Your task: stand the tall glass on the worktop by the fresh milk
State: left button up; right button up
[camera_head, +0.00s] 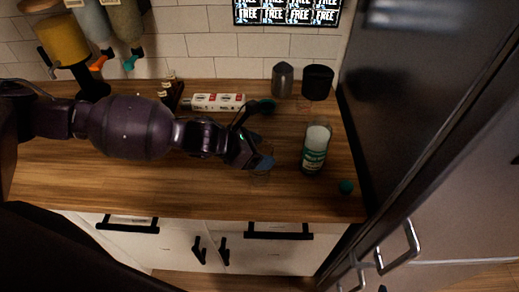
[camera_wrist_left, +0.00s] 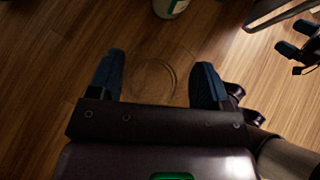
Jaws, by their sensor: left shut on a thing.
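My left gripper (camera_head: 262,163) is over the front part of the wooden worktop, shut on the tall glass. The glass is clear and hard to see. In the left wrist view its round rim (camera_wrist_left: 154,80) shows between the two dark blue fingers (camera_wrist_left: 157,85). Whether its base touches the worktop cannot be told. A white container with a green label (camera_head: 315,150), which looks like the fresh milk, stands upright just right of the gripper, apart from it. Its lower part shows at the top of the left wrist view (camera_wrist_left: 171,8).
A white carton-like roll (camera_head: 217,102) lies behind my arm. A grey canister (camera_head: 282,80) and a black cup (camera_head: 317,82) stand at the back. A tall dark cabinet (camera_head: 400,110) bounds the right. The front-left worktop (camera_head: 90,190) is clear.

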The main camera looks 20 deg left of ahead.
pick_arm(q)
jog(key=o, duration=1.1)
jog(key=shift+f, duration=0.1)
jog(key=v, duration=1.2)
jog(key=shift+r, duration=0.2)
